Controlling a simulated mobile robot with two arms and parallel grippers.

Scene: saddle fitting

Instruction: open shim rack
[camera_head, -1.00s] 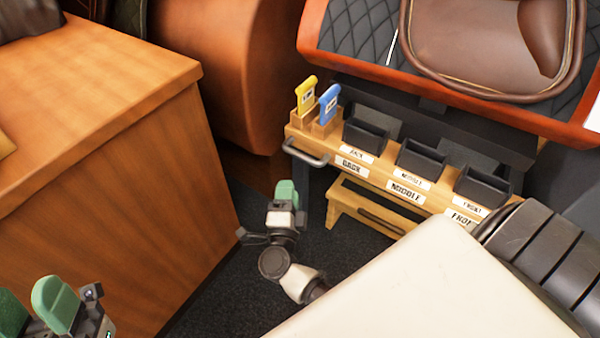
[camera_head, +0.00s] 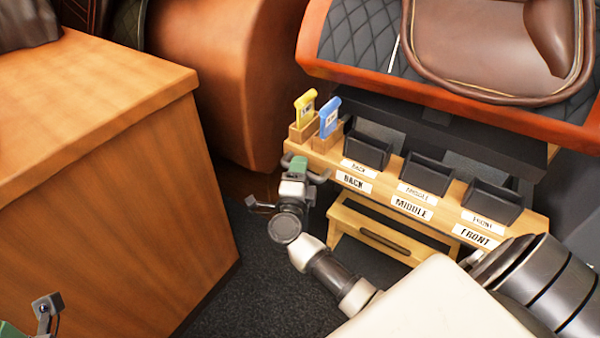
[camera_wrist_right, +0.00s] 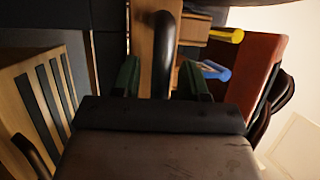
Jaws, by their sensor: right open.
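The shim rack (camera_head: 325,166) is a light wooden unit under the saddle stand, with black bins labelled BACK, MIDDLE and FRONT. Its dark bar handle (camera_head: 319,178) is at the left end, partly hidden behind my right gripper (camera_head: 298,168). In the right wrist view, the handle (camera_wrist_right: 163,55) runs between the two spread green fingers of that gripper (camera_wrist_right: 161,80). The gripper is open around or just short of the bar; I cannot tell if it touches. My left gripper (camera_head: 12,329) shows only as a green and grey piece at the bottom left corner, mostly cut off.
A yellow tool (camera_head: 305,108) and a blue tool (camera_head: 329,117) stand in wooden holders on the rack's left end. A wooden step (camera_head: 385,238) with a dark handle is below. A wooden cabinet (camera_head: 110,190) stands left. The brown saddle (camera_head: 480,50) is above.

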